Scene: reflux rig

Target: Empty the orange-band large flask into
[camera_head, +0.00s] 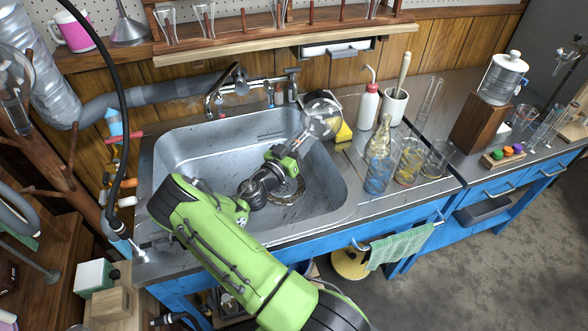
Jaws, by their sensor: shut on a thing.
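My gripper (296,147) is over the right part of the steel sink (190,160) and is shut on a round clear glass flask (323,116). The flask is tilted, with its round body up and to the right and its neck running down left to the jaws. A small orange-red mark shows near the neck, too small to tell as a band. Any liquid in the flask cannot be made out. The drain (289,192) lies below my wrist, partly hidden by it.
A faucet (215,100) stands behind the sink. Glassware with blue liquid (377,183), a beaker with yellowish liquid (408,172), another beaker (438,160), a white wash bottle (368,108) and a white mug (393,108) crowd the counter right of the sink. A yellow sponge (344,132) lies at the sink's rim.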

